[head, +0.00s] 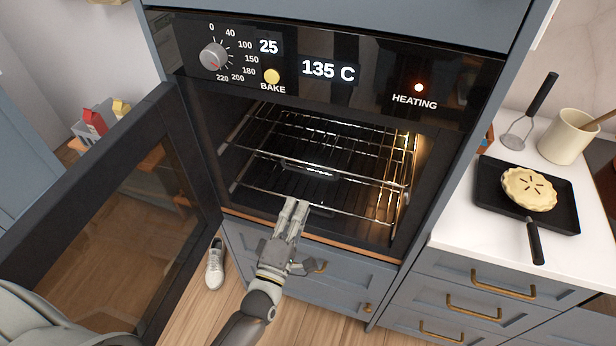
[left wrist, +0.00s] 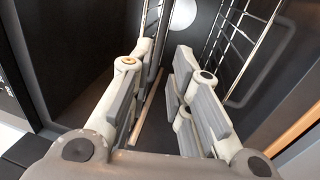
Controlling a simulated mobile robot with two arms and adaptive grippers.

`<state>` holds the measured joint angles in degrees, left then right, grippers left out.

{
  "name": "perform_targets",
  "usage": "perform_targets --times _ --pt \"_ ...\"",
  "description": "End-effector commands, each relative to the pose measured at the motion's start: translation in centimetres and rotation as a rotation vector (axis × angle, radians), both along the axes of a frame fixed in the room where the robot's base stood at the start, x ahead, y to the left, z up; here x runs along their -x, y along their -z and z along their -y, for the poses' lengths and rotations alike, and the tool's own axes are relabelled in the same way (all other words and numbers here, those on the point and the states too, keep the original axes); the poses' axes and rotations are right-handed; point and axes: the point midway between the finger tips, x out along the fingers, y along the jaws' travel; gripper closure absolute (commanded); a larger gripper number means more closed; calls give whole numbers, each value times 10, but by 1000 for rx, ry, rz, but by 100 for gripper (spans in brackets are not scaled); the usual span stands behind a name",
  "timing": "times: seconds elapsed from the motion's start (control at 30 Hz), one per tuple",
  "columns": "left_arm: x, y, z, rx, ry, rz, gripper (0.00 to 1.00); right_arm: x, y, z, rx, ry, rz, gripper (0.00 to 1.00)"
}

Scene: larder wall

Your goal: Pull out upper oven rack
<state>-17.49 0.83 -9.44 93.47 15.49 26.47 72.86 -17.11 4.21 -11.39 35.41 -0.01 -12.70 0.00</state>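The oven (head: 330,85) is open in the head view, its glass door (head: 120,210) swung out to the left. The upper rack (head: 325,140) is inside the cavity, with a dark, glinting strip near the middle of its front. A lower rack (head: 345,214) sits below it. My left gripper (head: 296,204) is in front of the opening, low, near the lower rack's front rail and below the upper rack's front. In the left wrist view my left gripper (left wrist: 160,100) has its fingers apart with nothing held between them. Rack wires (left wrist: 238,40) show beyond the fingers. My right gripper is out of view.
The panel reads 135 C and a HEATING light (head: 418,87) glows. Drawers (head: 340,270) lie below the oven. A shoe (head: 215,265) lies on the floor.

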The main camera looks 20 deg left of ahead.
Motion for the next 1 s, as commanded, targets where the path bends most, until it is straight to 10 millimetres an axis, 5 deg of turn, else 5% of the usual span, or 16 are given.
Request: perform_targets --times 0.17,0.43,0.6,0.9,1.0 --pt "-36 -11 1 -3 -1 3 81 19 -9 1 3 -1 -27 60" --pt "-75 -16 3 -5 0 0 81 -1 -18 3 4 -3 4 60" --pt "-86 -17 3 -4 0 -1 81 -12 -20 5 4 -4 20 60" --pt "-87 -17 3 -4 0 -2 81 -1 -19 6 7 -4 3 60" --pt "-87 -17 3 -4 0 -2 94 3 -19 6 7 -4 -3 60"
